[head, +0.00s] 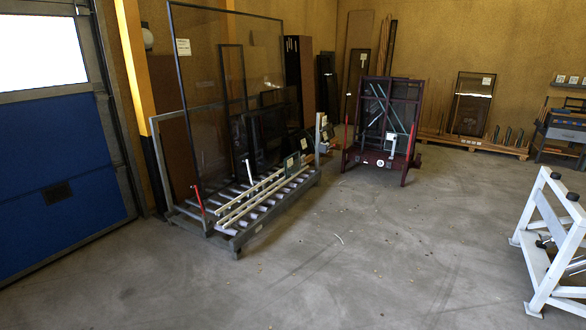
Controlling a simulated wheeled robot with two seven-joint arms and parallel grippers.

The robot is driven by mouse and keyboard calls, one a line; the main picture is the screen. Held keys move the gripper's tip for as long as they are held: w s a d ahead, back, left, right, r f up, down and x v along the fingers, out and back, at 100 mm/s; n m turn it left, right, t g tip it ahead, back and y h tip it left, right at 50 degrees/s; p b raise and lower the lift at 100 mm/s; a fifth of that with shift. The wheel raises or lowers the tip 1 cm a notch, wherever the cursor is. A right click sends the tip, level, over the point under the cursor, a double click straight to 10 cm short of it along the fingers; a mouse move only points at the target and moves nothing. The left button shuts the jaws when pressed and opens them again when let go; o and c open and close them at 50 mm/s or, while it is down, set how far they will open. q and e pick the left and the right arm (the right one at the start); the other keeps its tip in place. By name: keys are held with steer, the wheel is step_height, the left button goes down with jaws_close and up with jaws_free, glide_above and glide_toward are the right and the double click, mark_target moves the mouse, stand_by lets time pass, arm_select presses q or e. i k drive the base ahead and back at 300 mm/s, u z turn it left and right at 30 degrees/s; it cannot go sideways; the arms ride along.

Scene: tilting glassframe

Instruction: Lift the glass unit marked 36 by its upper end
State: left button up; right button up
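Several glass units or panes show, but I cannot read a number 36 on any of them. A large dark-framed glass pane (215,75) stands upright on a grey roller rack (238,240) at the left, with a small white label (183,47) near its upper left corner. Smaller dark-framed panes stand behind it, partly hidden. Another framed glass unit (472,108) with white labels near its upper end leans at the back wall on a low wooden rack (470,144). Neither of my grippers is in view.
A dark red frame stand (385,120) stands at the middle back. A white metal frame (552,245) stands at the right edge. A blue door (60,165) is at the left. A workbench (562,135) is at the far right. The concrete floor (340,270) in front is mostly clear.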

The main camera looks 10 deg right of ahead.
mark_target(292, 163)
steer(key=z, duration=0.9)
steer(key=i, duration=8.75)
steer(key=u, duration=3.8)
